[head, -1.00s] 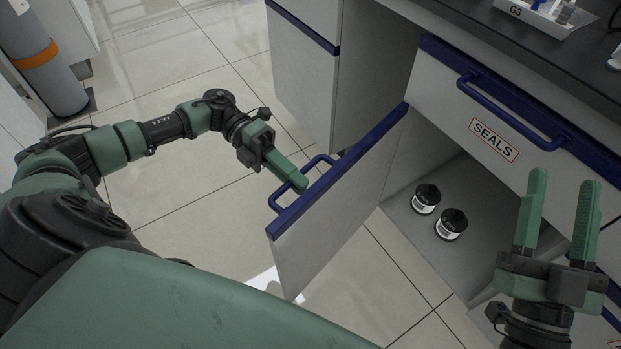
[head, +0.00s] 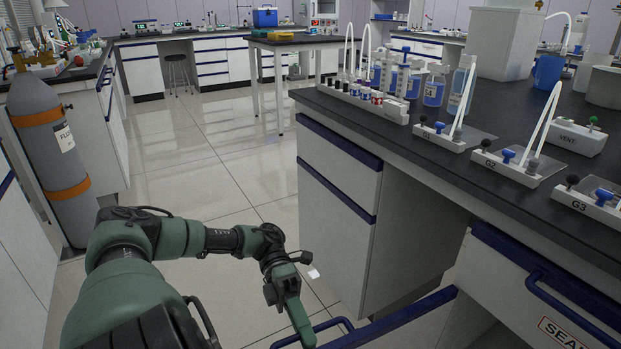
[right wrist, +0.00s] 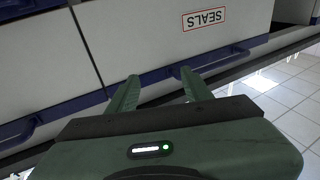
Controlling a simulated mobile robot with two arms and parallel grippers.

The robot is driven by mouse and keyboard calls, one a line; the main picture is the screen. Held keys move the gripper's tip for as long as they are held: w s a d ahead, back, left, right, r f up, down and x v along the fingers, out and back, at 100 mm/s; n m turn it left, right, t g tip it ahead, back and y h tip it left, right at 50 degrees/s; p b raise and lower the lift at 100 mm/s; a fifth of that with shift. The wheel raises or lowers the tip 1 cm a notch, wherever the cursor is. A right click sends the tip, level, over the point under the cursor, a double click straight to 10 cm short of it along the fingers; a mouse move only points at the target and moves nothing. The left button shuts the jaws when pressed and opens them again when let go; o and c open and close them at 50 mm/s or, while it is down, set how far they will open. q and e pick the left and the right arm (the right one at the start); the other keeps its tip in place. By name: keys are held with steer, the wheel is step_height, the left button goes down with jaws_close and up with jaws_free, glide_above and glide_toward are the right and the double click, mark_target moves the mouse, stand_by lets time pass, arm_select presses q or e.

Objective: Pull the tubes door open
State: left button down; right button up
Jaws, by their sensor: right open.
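A cabinet door with a blue top edge (head: 400,318) stands swung out at the bottom of the head view, below the SEALS drawer (head: 530,300). Its own label is not in sight, so I cannot tell whether it is the tubes door. My left gripper (head: 300,325) is at the door's blue handle (head: 335,323), with its fingers pointing down. I cannot tell whether it grips the handle. My right gripper (right wrist: 158,78) is open and empty in the right wrist view, in front of the cabinet fronts. The SEALS label (right wrist: 206,19) shows upside down there.
The dark worktop (head: 450,165) on the right carries racks, bottles and the G1, G2 and G3 stations. A grey gas cylinder (head: 50,150) stands at the left. Tiled floor (head: 210,170) is clear between the benches.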

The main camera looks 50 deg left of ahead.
arm_select(q)
steer(key=c, duration=1.5)
jaws_free()
steer(key=shift+d, duration=0.1)
steer(key=shift+o, duration=0.2)
steer(key=shift+w, duration=0.1)
steer(key=v, duration=0.7)
steer(key=shift+a, duration=0.4)
arm_select(e)
steer(key=shift+s+a+r+t, duration=0.1)
steer(key=shift+r+t, duration=0.6)
steer(key=shift+r, duration=0.25)
